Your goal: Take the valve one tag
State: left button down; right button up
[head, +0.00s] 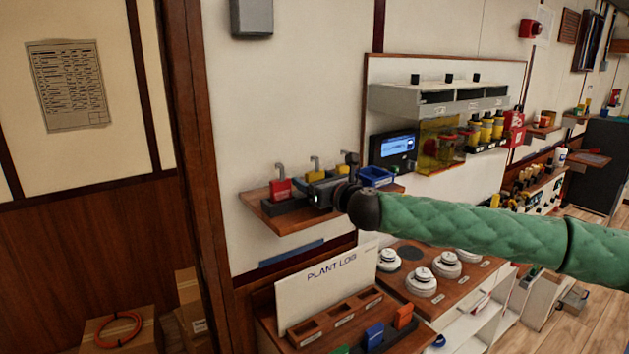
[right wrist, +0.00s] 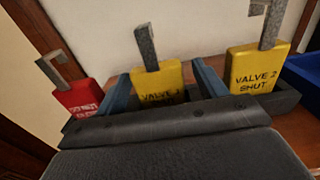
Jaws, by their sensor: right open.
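The valve one tag (right wrist: 158,82) is a yellow block lettered "VALVE 1" with a grey hook on top. It stands upright between the two blue fingers of my open right gripper (right wrist: 165,90), apart from both as far as I can see; its lower part is hidden. In the head view the tag (head: 317,174) stands in a dark rack (head: 285,206) on the wall shelf, with my right gripper (head: 325,187) in front of it. A yellow "VALVE 2 SHUT" tag (right wrist: 256,70) is to the right, a red tag (right wrist: 78,98) to the left. My left gripper is out of view.
The wooden wall shelf (head: 258,212) also holds a blue bin (head: 376,176) at its right. A dark screen (head: 392,148) hangs behind. Below stand the plant log board (head: 325,285) and a counter with white round pieces (head: 421,282). A wooden post (head: 197,150) is at left.

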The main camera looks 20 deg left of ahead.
jog(key=shift+d, duration=0.1)
jog(key=shift+c, duration=0.4)
jog(key=c, duration=1)
jog(key=shift+r, duration=0.1)
